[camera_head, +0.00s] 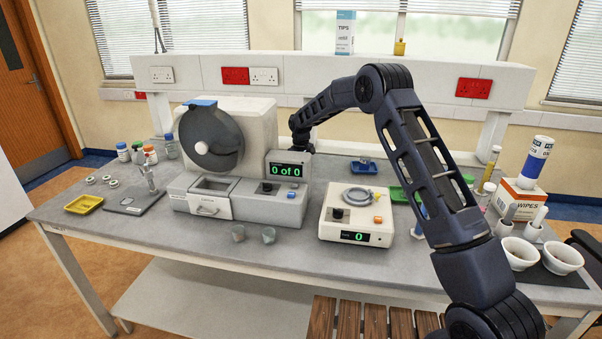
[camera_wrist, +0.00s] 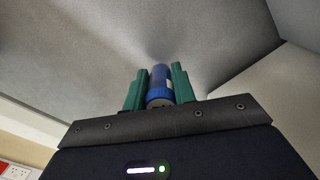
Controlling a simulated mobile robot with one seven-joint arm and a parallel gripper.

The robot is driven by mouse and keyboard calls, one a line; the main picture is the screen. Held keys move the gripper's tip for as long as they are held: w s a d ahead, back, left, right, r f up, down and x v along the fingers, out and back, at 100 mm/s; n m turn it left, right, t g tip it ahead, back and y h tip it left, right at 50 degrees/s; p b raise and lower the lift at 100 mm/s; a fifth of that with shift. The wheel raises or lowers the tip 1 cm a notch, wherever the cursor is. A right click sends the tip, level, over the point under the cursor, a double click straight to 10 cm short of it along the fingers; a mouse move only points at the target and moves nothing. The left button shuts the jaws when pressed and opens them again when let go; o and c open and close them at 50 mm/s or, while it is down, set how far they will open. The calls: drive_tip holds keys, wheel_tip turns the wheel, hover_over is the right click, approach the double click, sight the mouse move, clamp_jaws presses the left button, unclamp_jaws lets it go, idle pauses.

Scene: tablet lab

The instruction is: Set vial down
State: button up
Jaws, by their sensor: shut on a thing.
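My gripper (camera_wrist: 159,75) has its two green fingers closed on a vial with a ridged blue cap (camera_wrist: 158,96). The vial (camera_wrist: 160,76) lies between the fingers, with its capped end toward my wrist. Beyond it in the wrist view are plain grey surfaces, and I cannot tell whether the vial touches them. In the head view my arm reaches over the bench (camera_head: 190,240) to behind the display box reading "0 of 0" (camera_head: 287,169). My gripper and the held vial are hidden there.
The drum machine (camera_head: 213,140) stands left of my wrist. A balance-like device (camera_head: 357,232) reading 0 stands in front and to the right. Several capped bottles (camera_head: 150,154) stand at the left. Two white bowls (camera_head: 519,253) sit at the right.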

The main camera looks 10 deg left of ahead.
drive_tip(key=shift+f, duration=0.9)
drive_tip(key=shift+f, duration=0.15)
drive_tip(key=o, duration=1)
wheel_tip(320, 180, up, 12)
drive_tip(key=shift+r, duration=0.15)
